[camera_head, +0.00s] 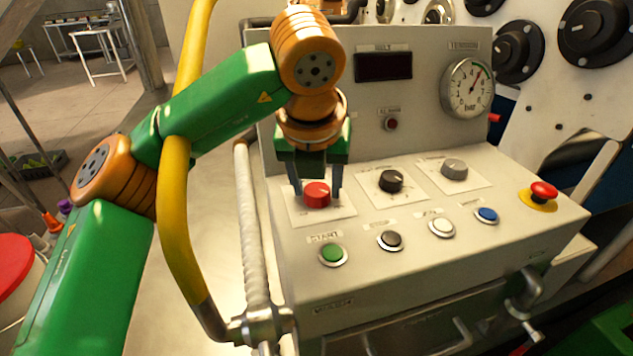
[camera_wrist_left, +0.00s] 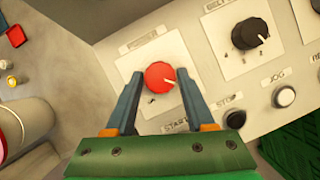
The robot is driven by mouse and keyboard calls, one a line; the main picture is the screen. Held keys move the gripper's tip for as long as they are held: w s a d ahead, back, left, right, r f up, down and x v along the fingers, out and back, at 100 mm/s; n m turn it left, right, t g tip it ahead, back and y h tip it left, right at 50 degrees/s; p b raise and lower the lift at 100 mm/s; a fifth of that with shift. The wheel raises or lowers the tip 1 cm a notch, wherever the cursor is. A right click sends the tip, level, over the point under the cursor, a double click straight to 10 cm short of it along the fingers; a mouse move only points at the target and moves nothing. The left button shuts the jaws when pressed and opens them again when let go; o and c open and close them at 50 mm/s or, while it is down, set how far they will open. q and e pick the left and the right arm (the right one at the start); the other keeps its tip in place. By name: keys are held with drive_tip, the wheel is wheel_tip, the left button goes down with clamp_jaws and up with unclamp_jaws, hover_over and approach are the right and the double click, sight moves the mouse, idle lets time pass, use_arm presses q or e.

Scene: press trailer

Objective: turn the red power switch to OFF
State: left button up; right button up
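The red power switch (camera_head: 317,194) is a round knob on a pale plate at the left of the sloping control panel (camera_head: 400,262). In the left wrist view the left gripper's fingers (camera_wrist_left: 158,88) stand apart, with visible gaps to the knob. The plate's small position lettering is too small to read surely. My right gripper is not in view.
A black knob (camera_head: 391,181) and a grey knob (camera_head: 454,169) sit right of the switch. Below are the green start button (camera_head: 333,254) and several other buttons. A red emergency stop (camera_head: 543,191) is at the right. A yellow rail (camera_head: 176,200) stands near my left arm.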

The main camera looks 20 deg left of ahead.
use_arm(q)
drive_tip(key=o, duration=0.3)
drive_tip(key=p+v, duration=0.1)
drive_tip(key=v, duration=0.6)
